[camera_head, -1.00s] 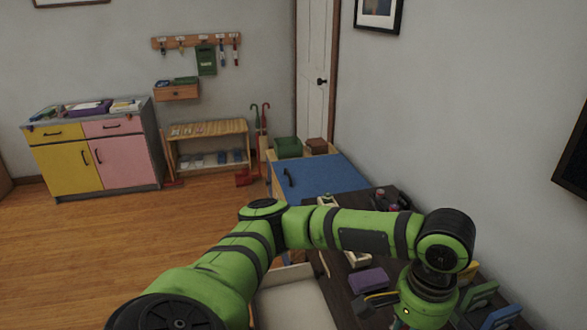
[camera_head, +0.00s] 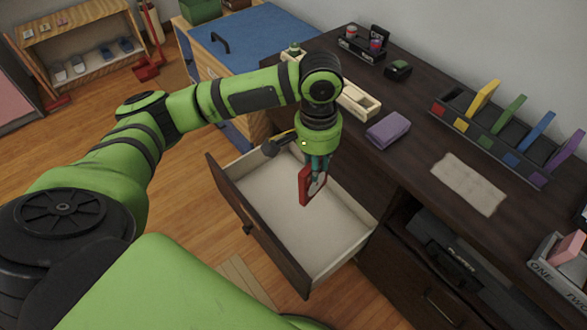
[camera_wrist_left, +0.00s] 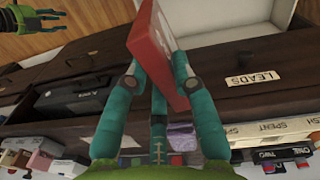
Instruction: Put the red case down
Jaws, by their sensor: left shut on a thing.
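The red case (camera_head: 306,186) is a thin red box with a paler face. My left gripper (camera_head: 318,170) is shut on it, with the case hanging upright over an open, empty drawer (camera_head: 265,190) with a pale inside. In the left wrist view the red case (camera_wrist_left: 152,50) sits between the teal fingers of the left gripper (camera_wrist_left: 155,75), and the pale drawer (camera_wrist_left: 205,18) shows behind it. Whether the case touches the drawer floor I cannot tell.
The dark cabinet top (camera_head: 415,135) holds a purple cloth (camera_head: 388,130), a pale tray (camera_head: 358,100), a beige cloth (camera_head: 470,184) and a rack with coloured dividers (camera_head: 490,140). A blue-topped cabinet (camera_head: 250,38) stands behind. A label reading LEADS (camera_wrist_left: 252,79) is on a drawer front.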

